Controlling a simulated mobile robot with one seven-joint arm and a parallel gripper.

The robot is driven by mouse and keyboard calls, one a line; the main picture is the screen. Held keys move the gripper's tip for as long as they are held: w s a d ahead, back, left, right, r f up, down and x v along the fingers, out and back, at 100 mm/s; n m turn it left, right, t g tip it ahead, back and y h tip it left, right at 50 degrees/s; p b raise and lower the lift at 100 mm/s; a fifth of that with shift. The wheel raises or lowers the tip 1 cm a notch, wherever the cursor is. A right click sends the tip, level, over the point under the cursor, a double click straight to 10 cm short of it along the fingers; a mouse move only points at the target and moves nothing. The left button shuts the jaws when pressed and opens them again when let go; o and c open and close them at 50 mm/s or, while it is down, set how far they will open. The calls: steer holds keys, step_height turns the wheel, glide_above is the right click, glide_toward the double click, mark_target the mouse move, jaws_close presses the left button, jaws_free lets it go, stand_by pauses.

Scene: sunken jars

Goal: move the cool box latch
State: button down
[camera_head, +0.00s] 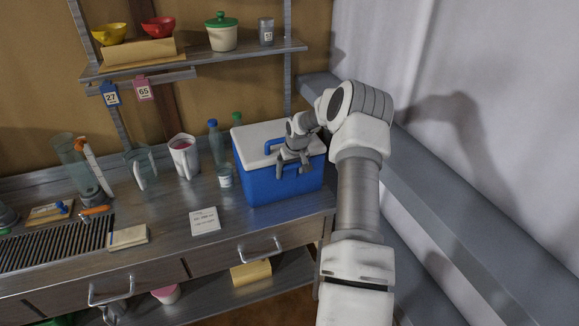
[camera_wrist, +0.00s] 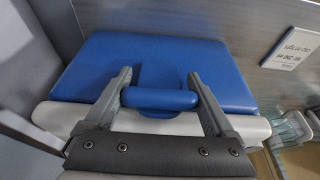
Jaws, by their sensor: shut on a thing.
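The cool box (camera_head: 262,188) is a blue box with a white lid, standing at the right end of the counter. In the wrist view its blue front (camera_wrist: 155,60) and the white lid edge (camera_wrist: 60,118) show. The blue latch (camera_wrist: 160,100) is a short rounded bar at the lid's edge. My gripper (camera_head: 292,172) is at the front of the box, and in the wrist view my gripper (camera_wrist: 160,76) has one finger at each end of the latch, shut on it. In the head view the latch is mostly hidden by my gripper.
Bottles (camera_head: 217,142), a white jug (camera_head: 184,156) and a small jar (camera_head: 225,176) stand left of the box. A paper card (camera_head: 204,221) lies in front on the counter. A shelf (camera_head: 190,58) with bowls and a pot is above. A grey ledge (camera_head: 440,185) runs along the right wall.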

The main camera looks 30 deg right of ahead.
steer(key=shift+w+g, duration=0.1)
steer(key=shift+g, duration=0.2)
jaws_free()
steer(key=b+v, duration=0.1)
steer(key=v, duration=1.6)
steer(key=shift+r+b, duration=0.2)
steer(key=shift+b, duration=0.1)
